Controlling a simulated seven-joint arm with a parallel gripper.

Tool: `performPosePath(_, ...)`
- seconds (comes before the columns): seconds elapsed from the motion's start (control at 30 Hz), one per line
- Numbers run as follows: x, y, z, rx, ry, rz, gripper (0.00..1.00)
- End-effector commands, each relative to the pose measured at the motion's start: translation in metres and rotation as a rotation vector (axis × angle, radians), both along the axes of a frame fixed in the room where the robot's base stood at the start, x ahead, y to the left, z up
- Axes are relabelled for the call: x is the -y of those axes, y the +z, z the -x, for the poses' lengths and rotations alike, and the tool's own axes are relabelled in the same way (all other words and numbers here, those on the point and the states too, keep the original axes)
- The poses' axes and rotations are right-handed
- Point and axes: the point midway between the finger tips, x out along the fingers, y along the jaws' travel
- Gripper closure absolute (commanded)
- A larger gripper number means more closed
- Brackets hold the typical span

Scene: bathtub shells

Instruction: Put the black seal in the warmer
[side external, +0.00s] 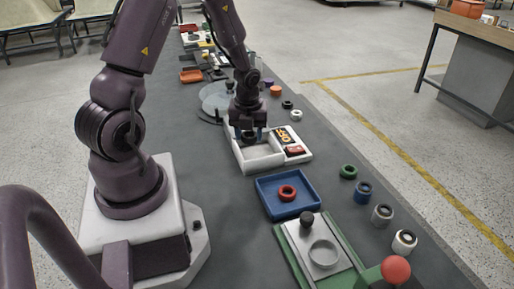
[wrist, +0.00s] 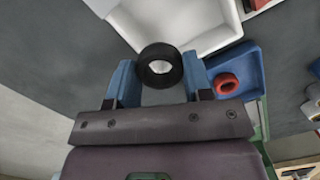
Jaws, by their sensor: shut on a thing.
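My gripper (side external: 250,133) has blue fingers and is shut on the black seal (wrist: 160,66), a thick ring held between the fingertips in the wrist view. In the side view the seal shows as a dark shape (side external: 248,137) between the fingers, partly hidden. The warmer (side external: 262,163) is a white open box with a panel at its right bearing a black "OFF" label and a red switch. My gripper is over the far left part of the box. In the wrist view the white box (wrist: 205,40) lies just beyond the seal; the height between them is hard to tell.
A blue tray (side external: 265,193) with a red ring (side external: 287,192) stands in front of the warmer. A green-based fixture (side external: 290,252) with a red ball knob (side external: 396,270) is nearer. Several rings line the table's right edge. A round grey plate (side external: 212,98) lies behind my gripper.

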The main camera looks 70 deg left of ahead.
Motion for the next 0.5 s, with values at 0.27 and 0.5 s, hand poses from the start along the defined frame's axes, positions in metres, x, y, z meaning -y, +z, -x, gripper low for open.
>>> performPosePath(0.27, -0.017, -0.035, -0.023, 0.0, 0.0, 0.0, 0.76)
performPosePath(0.5, -0.02, -0.061, -0.029, -0.003, -0.001, 0.002, 0.76)
